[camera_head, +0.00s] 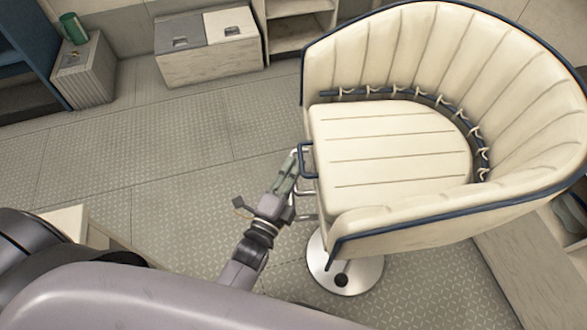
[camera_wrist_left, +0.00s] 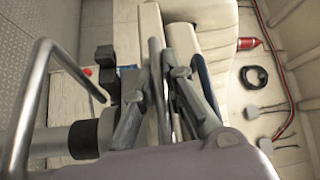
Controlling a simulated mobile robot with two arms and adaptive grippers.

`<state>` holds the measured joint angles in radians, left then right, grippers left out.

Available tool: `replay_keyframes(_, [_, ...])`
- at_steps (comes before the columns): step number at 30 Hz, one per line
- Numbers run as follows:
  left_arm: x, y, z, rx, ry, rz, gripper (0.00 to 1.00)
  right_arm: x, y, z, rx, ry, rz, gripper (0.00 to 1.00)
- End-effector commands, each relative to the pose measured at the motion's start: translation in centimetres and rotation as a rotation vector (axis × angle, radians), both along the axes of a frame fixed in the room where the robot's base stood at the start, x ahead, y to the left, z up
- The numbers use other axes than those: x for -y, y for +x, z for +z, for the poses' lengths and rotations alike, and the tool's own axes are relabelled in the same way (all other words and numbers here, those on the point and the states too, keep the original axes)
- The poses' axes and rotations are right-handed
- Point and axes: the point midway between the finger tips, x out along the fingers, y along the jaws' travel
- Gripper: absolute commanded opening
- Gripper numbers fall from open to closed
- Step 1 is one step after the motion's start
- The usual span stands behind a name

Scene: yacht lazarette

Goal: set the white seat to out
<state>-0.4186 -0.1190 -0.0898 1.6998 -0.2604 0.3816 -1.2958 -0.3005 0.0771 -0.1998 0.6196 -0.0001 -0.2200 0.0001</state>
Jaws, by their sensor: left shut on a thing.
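The white seat (camera_head: 390,145) is a cream padded tub chair with dark blue piping on a round metal pedestal (camera_head: 345,268). It stands right of centre in the head view, and its cream padding shows in the wrist view (camera_wrist_left: 218,22). A dark blue bar handle (camera_head: 306,160) sticks out from its front edge. My left gripper (camera_head: 295,165) is at that front edge, shut on the handle; its fingers close around a bar in the wrist view (camera_wrist_left: 168,75). The fingers partly hide the grip. My right gripper is not in view.
A bare metal loop (camera_head: 304,206) sits below the handle. A green mug (camera_head: 73,28) stands on a ribbed cabinet (camera_head: 85,75) at the far left. A low chest (camera_head: 208,65) stands at the back. The floor (camera_head: 165,150) left of the seat is clear.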

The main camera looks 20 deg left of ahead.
Motion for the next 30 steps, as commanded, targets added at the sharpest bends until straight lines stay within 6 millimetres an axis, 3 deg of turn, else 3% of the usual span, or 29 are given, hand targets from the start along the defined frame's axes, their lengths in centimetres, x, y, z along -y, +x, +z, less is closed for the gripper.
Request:
replay_keyframes(4, [-1.4,-0.7,-0.1,-0.005,0.001,0.001,0.0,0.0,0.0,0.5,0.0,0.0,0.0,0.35])
replay_keyframes(9, [-5.2,-2.3,-0.1,-0.008,0.006,0.003,0.0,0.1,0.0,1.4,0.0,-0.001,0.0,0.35])
replay_keyframes(14, [-7.6,-3.3,-0.2,-0.008,0.002,0.004,0.0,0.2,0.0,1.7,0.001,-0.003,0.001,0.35])
replay_keyframes(24, [-7.9,-3.5,-0.2,-0.006,-0.003,0.002,0.0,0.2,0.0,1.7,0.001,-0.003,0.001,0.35])
replay_keyframes(25, [-7.9,-3.5,-0.2,-0.006,-0.003,0.002,0.11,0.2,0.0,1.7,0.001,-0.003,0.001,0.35])
replay_keyframes(30, [-7.9,-3.4,-0.2,-0.004,-0.002,0.001,0.23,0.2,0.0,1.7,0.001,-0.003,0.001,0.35])
